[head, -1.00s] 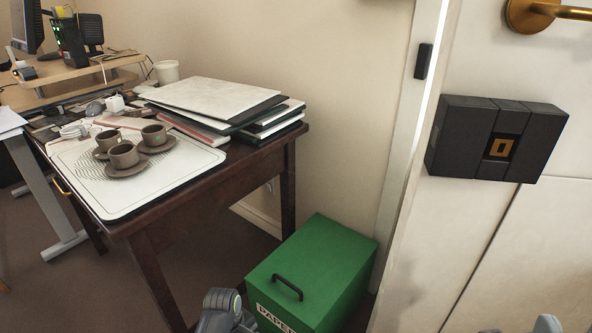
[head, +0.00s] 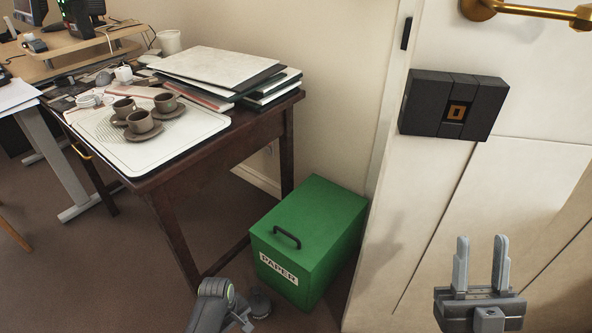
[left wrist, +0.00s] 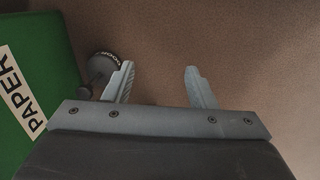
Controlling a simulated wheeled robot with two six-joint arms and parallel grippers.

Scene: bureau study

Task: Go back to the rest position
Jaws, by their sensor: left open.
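My right gripper (head: 481,264) is at the lower right of the head view, in front of the white door. Its two fingers point up with a gap between them, and nothing is between them. My left arm shows at the bottom middle of the head view, beside the green paper box. In the left wrist view my left gripper (left wrist: 160,85) is open and empty, with its fingers apart over the brown floor. The green box (head: 310,235) stands on the floor with its lid shut; its side also shows in the left wrist view (left wrist: 62,65).
A dark wooden desk (head: 165,180) at the left bears a white tray (head: 200,128), brown cups (head: 140,121) and stacked folders (head: 215,68). A white door (head: 420,215) with a black box (head: 453,104) and brass handle (head: 530,10) stands at the right.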

